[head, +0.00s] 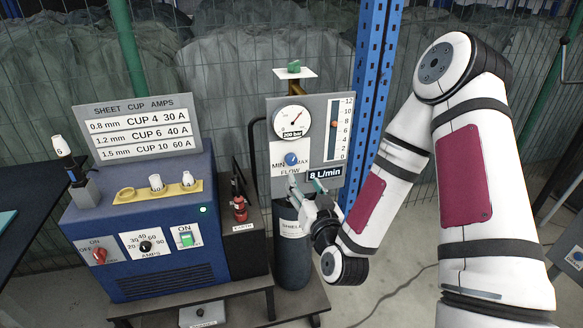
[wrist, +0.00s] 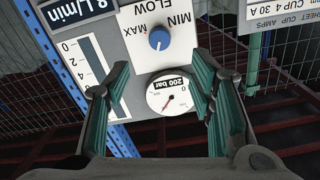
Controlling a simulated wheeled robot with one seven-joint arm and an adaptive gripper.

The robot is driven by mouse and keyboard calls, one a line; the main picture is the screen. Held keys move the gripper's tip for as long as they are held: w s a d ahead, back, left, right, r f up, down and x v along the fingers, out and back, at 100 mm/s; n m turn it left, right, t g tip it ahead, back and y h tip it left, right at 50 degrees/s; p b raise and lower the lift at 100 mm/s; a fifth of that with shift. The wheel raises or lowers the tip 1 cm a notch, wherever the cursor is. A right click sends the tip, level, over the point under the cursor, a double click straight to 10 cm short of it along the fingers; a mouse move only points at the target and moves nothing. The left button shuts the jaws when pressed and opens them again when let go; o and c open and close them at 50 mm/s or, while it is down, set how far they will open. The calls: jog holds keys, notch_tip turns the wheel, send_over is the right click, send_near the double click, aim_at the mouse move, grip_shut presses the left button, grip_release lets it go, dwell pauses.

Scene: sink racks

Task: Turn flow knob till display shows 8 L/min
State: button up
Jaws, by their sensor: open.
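The blue flow knob (head: 291,159) sits between the MIN and MAX marks on the grey regulator panel (head: 275,112). It also shows in the wrist view (wrist: 159,39), apart from the fingers. The display (head: 325,174) below the knob reads 8 L/min. The scale (head: 338,130) at the panel's right runs from 0 to 12, with an orange marker partway up. My gripper (head: 301,186) is just below and in front of the knob. In the wrist view my gripper (wrist: 160,85) has its green-padded fingers spread wide, with nothing between them.
A round 200 bar gauge (head: 292,121) sits above the knob. The dark cylinder (head: 291,250) stands below the panel. A blue welding machine (head: 140,225) with a cup chart (head: 138,127) stands to the left, and a blue post (head: 370,90) is close to the right.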

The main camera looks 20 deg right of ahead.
aim_at(292, 161)
jog(key=w+b, duration=0.2)
jog(key=w, duration=0.8)
jog(key=shift+w, duration=0.3)
jog(key=c, duration=1.2)
